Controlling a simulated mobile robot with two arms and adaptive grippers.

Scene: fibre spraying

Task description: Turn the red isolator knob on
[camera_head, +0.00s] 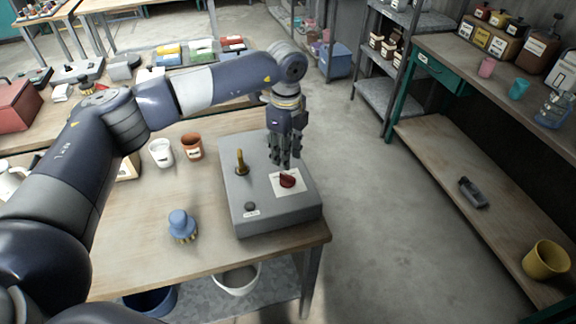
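The red isolator knob (287,180) sits on a white plate (297,190) on top of a grey control box (240,188). The box stands at the right end of a wooden table. My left gripper (286,163) points down just above the knob. Its dark fingers end close to the knob's far side, and I cannot tell whether they touch it. How wide the fingers are apart is hard to make out. A brass lever (241,163) and a small dark button (250,206) are also on the box. My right gripper is not in view.
Buckets sit below. Open floor lies to the right, before a wooden shelf unit (440,150).

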